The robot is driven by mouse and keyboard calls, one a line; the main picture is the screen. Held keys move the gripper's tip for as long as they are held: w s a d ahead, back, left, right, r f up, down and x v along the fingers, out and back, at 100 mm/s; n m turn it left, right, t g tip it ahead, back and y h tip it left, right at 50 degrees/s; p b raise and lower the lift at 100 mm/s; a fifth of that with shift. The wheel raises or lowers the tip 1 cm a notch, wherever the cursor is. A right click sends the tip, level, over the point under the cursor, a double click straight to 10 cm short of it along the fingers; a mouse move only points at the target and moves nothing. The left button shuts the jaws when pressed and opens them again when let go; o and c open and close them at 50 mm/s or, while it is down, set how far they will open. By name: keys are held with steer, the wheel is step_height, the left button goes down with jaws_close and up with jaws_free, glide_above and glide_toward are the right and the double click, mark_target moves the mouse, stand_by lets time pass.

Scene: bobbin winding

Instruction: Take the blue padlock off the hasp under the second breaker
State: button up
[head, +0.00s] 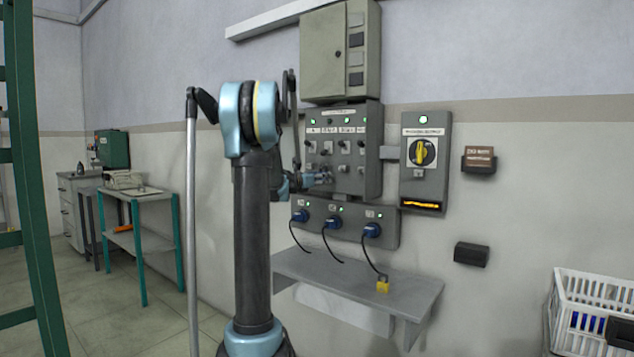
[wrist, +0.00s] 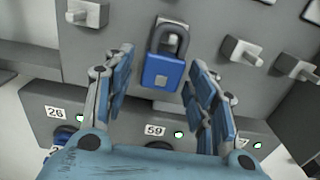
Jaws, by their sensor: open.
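The blue padlock (wrist: 162,72) hangs by its dark shackle from a hasp (wrist: 172,42) on the grey breaker panel (wrist: 215,22). In the wrist view my gripper (wrist: 158,64) is open, with one finger left of the padlock and one right of it. A small gap shows on each side, and I see no contact. In the head view my gripper (head: 320,178) is at the lower part of the breaker panel (head: 371,120). The padlock is too small or hidden to make out there.
Below the panel is a socket strip (head: 388,232) with several blue plugs and hanging cables. A grey shelf (head: 420,292) below holds a yellow padlock (head: 383,286). A switch box with a yellow rotary handle (head: 421,152) is to the right. Metal knobs (wrist: 243,51) flank the padlock.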

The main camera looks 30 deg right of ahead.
steer(key=shift+c, duration=0.3)
steer(key=c, duration=1)
steer(key=shift+c, duration=0.2)
steer(key=shift+r, duration=0.45)
steer(key=shift+a, duration=0.1)
steer(key=shift+v, duration=2.95)
